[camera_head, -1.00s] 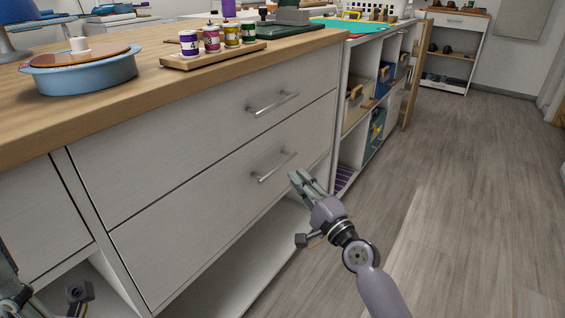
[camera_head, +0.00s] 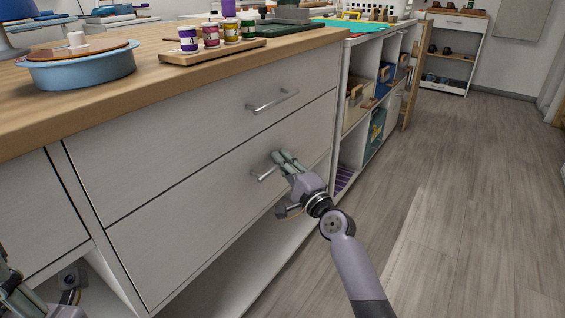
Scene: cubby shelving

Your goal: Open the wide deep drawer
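The wide lower drawer (camera_head: 180,225) is a pale wood-grain front, shut flush in the cabinet below another wide drawer (camera_head: 180,155). Its metal bar handle (camera_head: 262,175) is partly hidden behind my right gripper. My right gripper (camera_head: 280,156) has its fingertips at the handle's right part, close to the drawer front. I cannot tell whether the fingers are around the bar or only in front of it, or how far apart they are. My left gripper (camera_head: 15,290) shows only in part at the bottom left corner, by the cabinet's left section.
The upper drawer has its own bar handle (camera_head: 272,102). The wooden worktop (camera_head: 170,85) above holds a blue round tray (camera_head: 80,70) and a rack of paint jars (camera_head: 212,52). Cubby shelves (camera_head: 350,105) stand beyond. The floor (camera_head: 460,200) to the right is clear.

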